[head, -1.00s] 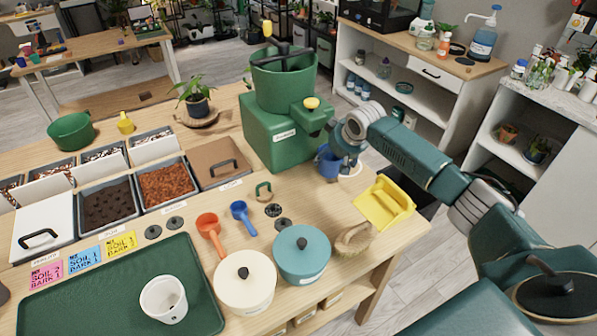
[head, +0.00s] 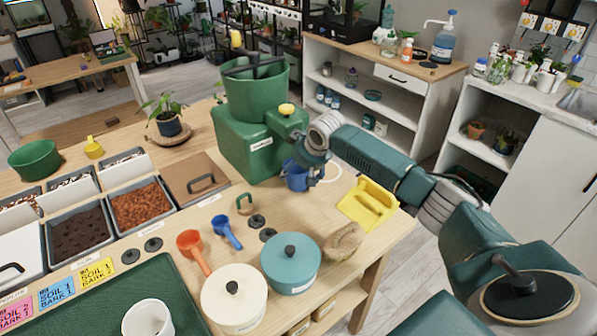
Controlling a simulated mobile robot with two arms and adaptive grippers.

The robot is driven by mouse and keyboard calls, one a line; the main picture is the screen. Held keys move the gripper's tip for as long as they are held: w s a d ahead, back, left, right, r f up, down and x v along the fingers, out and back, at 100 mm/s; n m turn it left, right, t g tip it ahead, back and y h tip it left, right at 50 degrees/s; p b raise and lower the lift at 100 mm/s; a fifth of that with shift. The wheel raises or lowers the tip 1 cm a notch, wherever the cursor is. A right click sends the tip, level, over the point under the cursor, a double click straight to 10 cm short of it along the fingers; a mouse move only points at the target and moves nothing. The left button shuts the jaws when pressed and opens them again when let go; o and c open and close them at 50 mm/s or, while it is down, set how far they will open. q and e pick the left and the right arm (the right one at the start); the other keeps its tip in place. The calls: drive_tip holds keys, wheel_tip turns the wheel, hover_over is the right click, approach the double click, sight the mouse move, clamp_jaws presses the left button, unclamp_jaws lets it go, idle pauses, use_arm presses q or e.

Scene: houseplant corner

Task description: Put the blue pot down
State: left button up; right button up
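The small blue pot (head: 295,176) is upright at the front right of the green machine, by the left edge of a white ring (head: 331,181) on the wooden bench. My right gripper (head: 309,172) is at the pot's right side and appears shut on its rim or wall. The fingertips are small and partly hidden. I cannot tell whether the pot's base touches the bench. My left gripper is not in view.
The green machine (head: 245,148) stands close behind and left of the pot. A yellow dustpan (head: 368,204), a brush (head: 343,242), a teal lidded pot (head: 290,265) and a cream lidded pot (head: 233,303) stand nearer. Bare bench lies in front of the blue pot.

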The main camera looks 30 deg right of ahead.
drive_tip(key=shift+o, duration=1)
drive_tip(key=shift+a+r, duration=0.1)
drive_tip(key=shift+a, duration=0.25)
drive_tip(key=shift+d+r, duration=0.1)
drive_tip(key=shift+d, duration=0.05)
drive_tip(key=v, duration=1.1)
drive_tip(key=shift+s+r+b, duration=0.2)
drive_tip(key=shift+r+b, duration=0.1)
drive_tip(key=shift+b, duration=0.15)
